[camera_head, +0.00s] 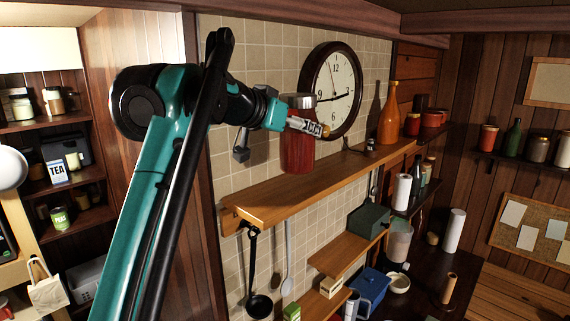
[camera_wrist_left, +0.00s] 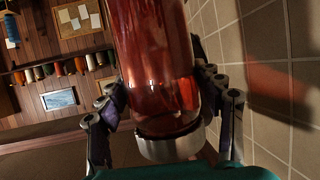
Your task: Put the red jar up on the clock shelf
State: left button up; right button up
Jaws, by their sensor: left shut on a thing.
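The red jar (camera_head: 297,152), with a grey lid, is held upright by my left gripper (camera_head: 312,126) in the head view. The jar is over the left half of the clock shelf (camera_head: 345,168), in front of the tiled wall; I cannot tell whether its base touches the wood. In the left wrist view, the red jar (camera_wrist_left: 158,70) fills the middle, between the two fingers of my left gripper (camera_wrist_left: 165,105), its silver lid toward the camera. The round wall clock (camera_head: 332,88) hangs above the shelf, right of the jar. My right gripper is not in view.
An orange bottle (camera_head: 389,112), a red container (camera_head: 412,124) and a red pot (camera_head: 432,118) stand at the shelf's right end. A small item (camera_head: 370,147) sits left of the bottle. The shelf between it and the jar is clear. A black ladle (camera_head: 255,280) hangs below.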

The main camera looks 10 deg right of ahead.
pick_arm(q)
jog(key=shift+w+a+f, duration=0.45)
jog(key=shift+a+f, duration=0.15)
jog(key=shift+f, duration=0.55)
jog(key=shift+w+a+f, duration=0.45)
jog(key=shift+a+f, duration=0.15)
jog(key=shift+f, duration=0.5)
jog(key=shift+w+a+f, duration=0.45)
jog(key=shift+a+f, duration=0.15)
jog(key=shift+f, duration=0.55)
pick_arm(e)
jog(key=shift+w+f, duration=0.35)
pick_arm(q)
jog(key=o, duration=1.4)
jog(key=shift+s+f, duration=0.1)
jog(key=o, duration=0.4)
jog(key=shift+s, duration=0.1)
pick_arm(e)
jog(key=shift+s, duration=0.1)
